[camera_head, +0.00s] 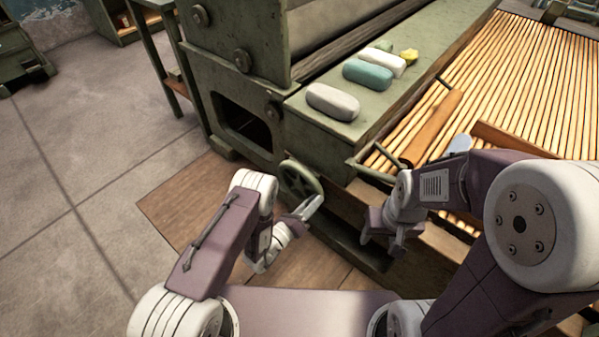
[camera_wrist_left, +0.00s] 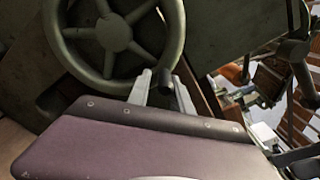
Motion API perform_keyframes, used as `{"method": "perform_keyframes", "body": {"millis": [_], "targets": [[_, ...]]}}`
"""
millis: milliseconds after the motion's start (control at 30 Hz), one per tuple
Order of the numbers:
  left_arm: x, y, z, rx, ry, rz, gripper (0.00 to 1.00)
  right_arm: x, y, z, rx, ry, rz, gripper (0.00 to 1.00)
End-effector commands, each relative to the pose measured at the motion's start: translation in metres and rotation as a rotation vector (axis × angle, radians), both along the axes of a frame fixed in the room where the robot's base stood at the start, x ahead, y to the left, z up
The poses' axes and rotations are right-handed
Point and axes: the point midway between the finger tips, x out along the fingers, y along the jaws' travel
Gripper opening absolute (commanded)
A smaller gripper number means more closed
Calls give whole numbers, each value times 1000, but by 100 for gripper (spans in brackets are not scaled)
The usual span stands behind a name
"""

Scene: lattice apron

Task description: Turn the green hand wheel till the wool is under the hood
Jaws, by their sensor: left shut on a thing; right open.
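The green hand wheel (camera_head: 301,181) is on the near side of the green machine. My left gripper (camera_head: 313,205) is at its lower right rim. In the left wrist view the spoked wheel (camera_wrist_left: 113,33) fills the top, and my left gripper's fingers (camera_wrist_left: 165,92) are shut around its dark handle (camera_wrist_left: 166,78). My right gripper (camera_head: 381,240) is open beside the machine frame, right of the wheel. The slatted lattice (camera_head: 520,75) runs off to the right. I cannot tell which thing is the wool, nor make out the hood for certain.
A brown bar (camera_head: 432,128) lies over the lattice's near edge. The floor at left is clear.

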Motion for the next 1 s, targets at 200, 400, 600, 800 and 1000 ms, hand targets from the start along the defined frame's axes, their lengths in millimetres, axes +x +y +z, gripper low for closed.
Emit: {"method": "perform_keyframes", "body": {"millis": [200,400,600,800,1000], "targets": [[4,6,0,4,0,21,0,0,0,1,0,0,0,55],[3,4,-21,3,-1,20,1,0,0,-16,0,0,0,55],[3,3,-29,2,-4,20,0,0,0,-21,0,0,0,55],[3,3,-29,0,-8,21,0,0,0,-21,0,0,0,55],[8,8,-53,0,-11,23,0,0,0,-42,0,0,0,55]]}}
